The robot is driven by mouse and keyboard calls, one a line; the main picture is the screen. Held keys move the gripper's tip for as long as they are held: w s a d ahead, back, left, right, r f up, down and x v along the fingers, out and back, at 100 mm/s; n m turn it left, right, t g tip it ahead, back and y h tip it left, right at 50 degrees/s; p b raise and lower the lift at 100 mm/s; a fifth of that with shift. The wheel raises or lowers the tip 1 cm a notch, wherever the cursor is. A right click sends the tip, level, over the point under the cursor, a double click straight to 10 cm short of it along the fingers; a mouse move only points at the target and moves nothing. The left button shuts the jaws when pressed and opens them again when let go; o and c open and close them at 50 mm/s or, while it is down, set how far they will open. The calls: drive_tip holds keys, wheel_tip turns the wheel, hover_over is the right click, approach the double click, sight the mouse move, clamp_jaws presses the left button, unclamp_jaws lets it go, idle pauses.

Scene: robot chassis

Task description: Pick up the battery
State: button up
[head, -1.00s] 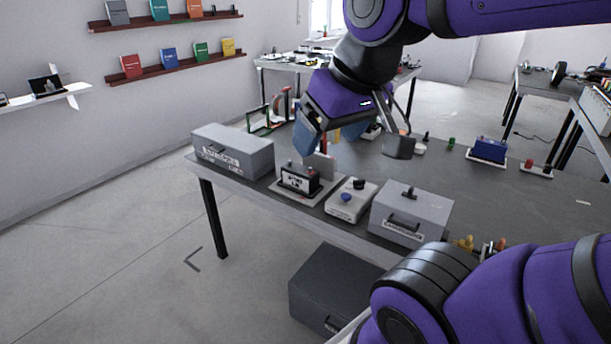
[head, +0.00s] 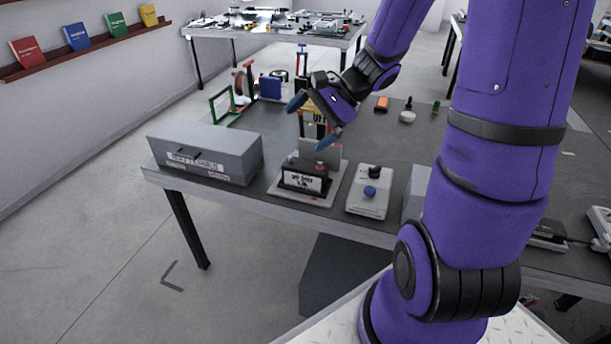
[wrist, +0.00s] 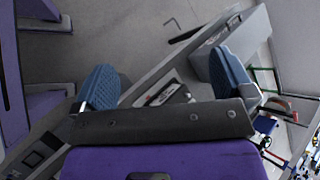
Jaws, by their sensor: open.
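Nothing is held.
A grey case (head: 205,152) stands left of the box. A green frame (head: 222,105) and a blue block (head: 270,87) are behind. My arm hides the table's right part.

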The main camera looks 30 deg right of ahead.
drive_tip(key=w+d+f+m+t, duration=0.5)
drive_tip(key=d+f+m+t, duration=0.1)
drive_tip(key=d+f+m, duration=0.45)
drive_tip(key=m+t+h, duration=0.3)
drive_tip(key=m+h, duration=0.1)
drive_tip(key=m, duration=0.3)
approach(322, 169)
drive_tip(key=x, duration=0.3)
drive_tip(key=r+x, duration=0.1)
drive_tip(key=x, duration=0.2)
drive_tip(key=r+x, duration=0.1)
drive_tip(key=x, duration=0.2)
drive_tip(key=shift+w+a+f, duration=0.1)
drive_tip(key=shift+w+f, duration=0.05)
drive_tip(key=shift+w, duration=0.4)
drive_tip(key=c, duration=1.8)
clamp_jaws()
